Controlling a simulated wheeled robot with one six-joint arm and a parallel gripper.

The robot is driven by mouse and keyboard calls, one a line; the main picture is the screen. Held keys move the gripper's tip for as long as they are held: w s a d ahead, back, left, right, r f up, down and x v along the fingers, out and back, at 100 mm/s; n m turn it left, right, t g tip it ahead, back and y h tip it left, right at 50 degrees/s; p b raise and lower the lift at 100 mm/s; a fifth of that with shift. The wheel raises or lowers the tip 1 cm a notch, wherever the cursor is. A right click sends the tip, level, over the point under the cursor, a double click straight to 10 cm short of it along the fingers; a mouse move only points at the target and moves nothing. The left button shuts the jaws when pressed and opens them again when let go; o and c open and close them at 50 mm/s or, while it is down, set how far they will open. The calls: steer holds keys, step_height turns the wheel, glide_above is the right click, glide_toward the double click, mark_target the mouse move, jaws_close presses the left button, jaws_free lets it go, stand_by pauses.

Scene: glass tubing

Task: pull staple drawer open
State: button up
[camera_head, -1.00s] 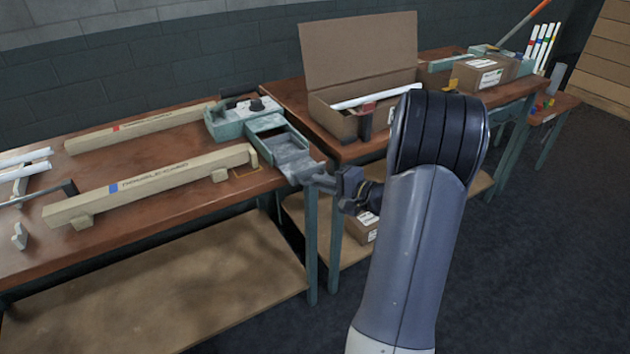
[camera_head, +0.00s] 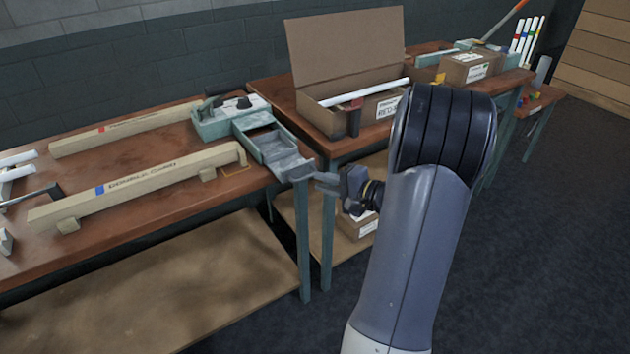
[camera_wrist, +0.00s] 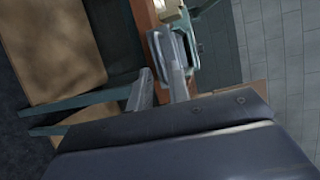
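The staple drawer (camera_head: 268,146) is a teal tray with a grey inside. It juts out of its teal housing (camera_head: 212,128) on the near bench, and its front end hangs past the bench corner. My gripper (camera_head: 322,180) is at that front end, off the bench corner, and appears closed on it. The wrist view shows the drawer (camera_wrist: 184,45) just beyond my two grey fingers (camera_wrist: 160,84). The exact contact at the front is small and partly hidden by the fingers.
Two long beige beams, the nearer one (camera_head: 140,186) and the farther one (camera_head: 125,128), lie on the bench. An open cardboard box (camera_head: 345,55) stands on the second bench behind my arm. Dark floor (camera_head: 540,240) at the right is clear.

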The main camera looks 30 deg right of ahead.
mark_target(308, 176)
steer(key=v, duration=0.7)
steer(key=x, duration=1)
steer(key=shift+w+a, duration=0.15)
steer(key=shift+w, duration=0.05)
steer(key=shift+w+p, duration=0.45)
steer(key=shift+w, duration=0.2)
